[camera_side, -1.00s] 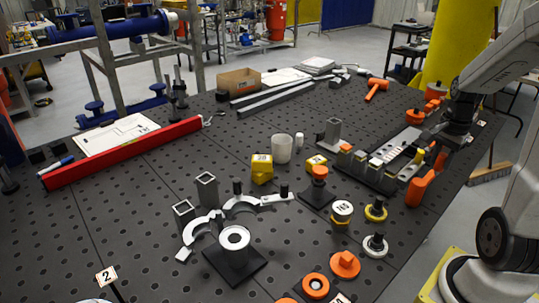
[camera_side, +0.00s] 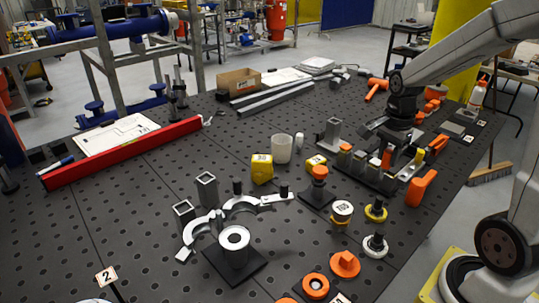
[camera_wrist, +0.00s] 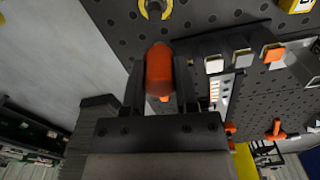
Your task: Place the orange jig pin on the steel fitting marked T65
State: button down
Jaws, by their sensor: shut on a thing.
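My gripper (camera_side: 391,152) is at the right of the table, above the dark rack. In the wrist view its jaws (camera_wrist: 160,92) are shut on the orange jig pin (camera_wrist: 160,70). The pin also shows in the side view (camera_side: 387,159), below the gripper. Steel pieces stand on the table: a square tube (camera_side: 206,189), a shorter tube (camera_side: 184,213), a tube behind the rack (camera_side: 333,131) and a round flanged fitting (camera_side: 233,238) on a dark plate. I cannot read a T65 mark on any of them.
The dark rack (camera_side: 370,177) holds several upright blocks close to my gripper. A white cup (camera_side: 281,149), a yellow block (camera_side: 262,169) and an orange-topped post (camera_side: 319,175) stand left of it.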

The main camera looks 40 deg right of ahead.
jog(key=w+a, duration=0.3)
jog(key=a, duration=0.7)
jog(key=shift+w+a+r, duration=0.2)
jog(key=shift+w+r, duration=0.1)
jog(key=shift+r, duration=0.1)
jog(key=shift+f, duration=0.1)
send_over(343, 207)
jog(key=shift+a+f, duration=0.1)
jog(key=shift+f, duration=3.85)
jog(key=shift+f, duration=0.1)
jog(key=shift+c, duration=1.9)
grip_release()
notch_tip(343, 207, up, 12)
